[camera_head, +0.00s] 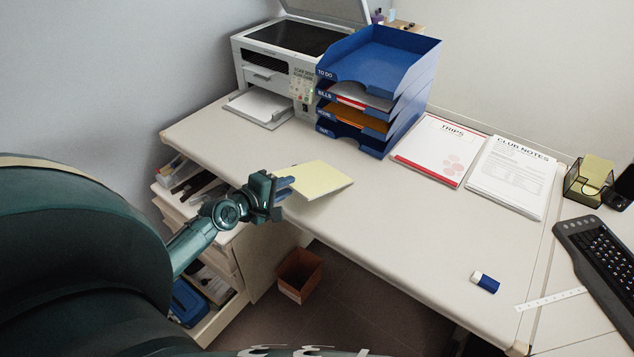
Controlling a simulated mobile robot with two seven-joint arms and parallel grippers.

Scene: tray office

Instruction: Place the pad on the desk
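The pad (322,179) is a pale yellow, thin square block at the desk's front left edge. My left gripper (284,188) is at the pad's left edge, with one blue finger over it and the other lower, and appears shut on it. The pad looks roughly level, over or on the desk (400,225) near its front edge. I cannot tell if its underside touches the desk top. My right gripper is out of view.
A printer (268,68) and blue tray stack (412,85) stand at the back. Papers titled TRIPS (432,140) and CLUB NOTES (510,175) lie right of them. A blue-white eraser (485,282), ruler (550,299) and keyboard (603,258) are at right. The desk's middle is clear.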

